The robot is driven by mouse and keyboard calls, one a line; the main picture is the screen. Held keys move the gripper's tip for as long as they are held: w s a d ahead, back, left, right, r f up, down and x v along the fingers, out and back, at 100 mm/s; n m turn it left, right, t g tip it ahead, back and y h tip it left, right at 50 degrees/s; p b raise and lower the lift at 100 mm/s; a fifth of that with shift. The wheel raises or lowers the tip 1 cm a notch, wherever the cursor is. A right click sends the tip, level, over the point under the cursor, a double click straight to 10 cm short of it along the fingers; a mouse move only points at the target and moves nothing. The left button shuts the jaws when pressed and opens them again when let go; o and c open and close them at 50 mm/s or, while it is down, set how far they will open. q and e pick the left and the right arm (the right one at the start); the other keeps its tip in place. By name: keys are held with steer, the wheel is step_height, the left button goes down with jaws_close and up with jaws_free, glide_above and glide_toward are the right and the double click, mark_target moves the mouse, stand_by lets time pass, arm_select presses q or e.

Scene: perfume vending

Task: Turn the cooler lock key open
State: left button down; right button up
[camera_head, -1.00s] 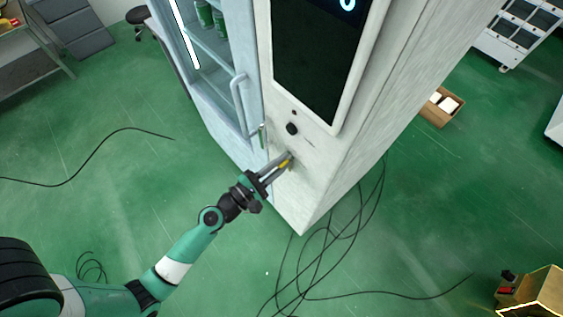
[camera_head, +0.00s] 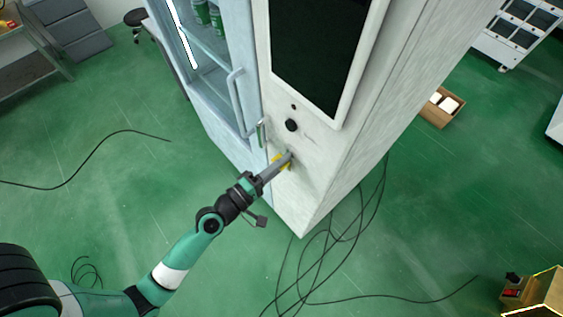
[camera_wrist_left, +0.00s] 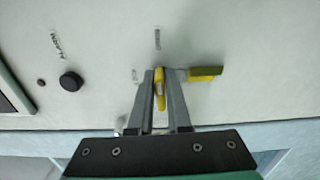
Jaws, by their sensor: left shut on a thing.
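My left gripper (camera_head: 286,159) is at the pale front panel of the vending machine (camera_head: 310,190), below the black round knob (camera_head: 291,125). In the left wrist view, its fingers (camera_wrist_left: 160,75) are shut on the yellow key (camera_wrist_left: 160,88), which shows between them. A yellow and olive piece (camera_wrist_left: 205,73) sticks out to the right of the fingers, next to the panel; I cannot tell whether it belongs to the key. In the head view, small bits of yellow show on both sides of the fingertips. The lock itself is hidden by the fingers. My right gripper is not in view.
The glass cooler door (camera_head: 205,60) with its long handle (camera_head: 239,100) is left of the panel and looks closed. A dark screen (camera_head: 318,55) is above the knob. Black cables (camera_head: 335,240) lie on the green floor. An open cardboard box (camera_head: 440,107) stands to the right.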

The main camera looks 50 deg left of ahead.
arm_select(q)
steer(key=shift+m, duration=0.3)
steer(key=c, duration=0.9)
jaws_free()
steer(key=s+b, duration=0.5)
steer(key=s, duration=0.6)
steer(key=shift+s+d, duration=0.1)
steer(key=shift+s, duration=0.2)
